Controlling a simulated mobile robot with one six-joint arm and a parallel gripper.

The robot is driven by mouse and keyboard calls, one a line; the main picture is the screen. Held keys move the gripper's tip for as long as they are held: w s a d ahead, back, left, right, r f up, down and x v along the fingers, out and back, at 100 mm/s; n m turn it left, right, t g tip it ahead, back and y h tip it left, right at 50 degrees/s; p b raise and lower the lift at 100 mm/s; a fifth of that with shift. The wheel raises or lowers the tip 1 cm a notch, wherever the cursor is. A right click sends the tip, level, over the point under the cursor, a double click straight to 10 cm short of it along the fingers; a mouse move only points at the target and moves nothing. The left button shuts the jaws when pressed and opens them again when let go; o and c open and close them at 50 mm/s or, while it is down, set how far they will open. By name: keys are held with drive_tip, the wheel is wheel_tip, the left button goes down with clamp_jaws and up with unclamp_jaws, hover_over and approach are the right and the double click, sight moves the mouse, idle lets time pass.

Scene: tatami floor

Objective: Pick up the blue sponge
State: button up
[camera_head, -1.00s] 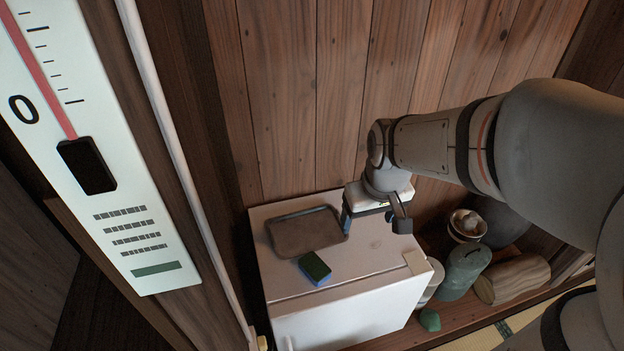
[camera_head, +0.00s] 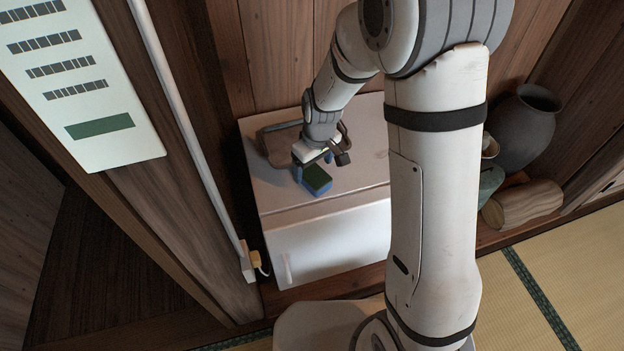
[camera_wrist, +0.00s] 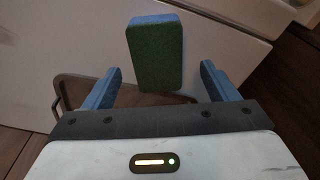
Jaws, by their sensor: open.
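The blue sponge (camera_head: 316,181) has a dark green top and blue sides. It lies on top of the white cabinet (camera_head: 345,215), close to its front edge. My gripper (camera_head: 321,167) is just behind and above the sponge in the head view. In the wrist view the sponge (camera_wrist: 154,52) lies ahead of the fingers, roughly centred between their lines. My gripper (camera_wrist: 162,88) is open, with blue pads on both fingers and nothing held. I cannot tell the exact height of the fingers above the cabinet top.
A dark tray (camera_head: 262,139) lies on the cabinet behind my gripper, and its rim (camera_wrist: 66,84) shows in the wrist view. A dark pot (camera_head: 523,128) and a log (camera_head: 522,204) stand to the right. A white pipe (camera_head: 185,110) runs down at the left.

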sight(313, 174)
drive_tip(key=f, duration=0.1)
drive_tip(key=f+b, duration=0.1)
drive_tip(key=f, duration=0.2)
drive_tip(key=shift+w+f+b, duration=0.25)
drive_tip(key=shift+w+b, duration=0.05)
drive_tip(key=shift+b, duration=0.05)
drive_tip(key=shift+c, duration=0.6)
drive_tip(key=c, duration=1)
drive_tip(key=shift+r, duration=0.15)
wheel_tip(313, 174, up, 10)
drive_tip(key=p, duration=0.3)
drive_tip(key=shift+p, duration=0.3)
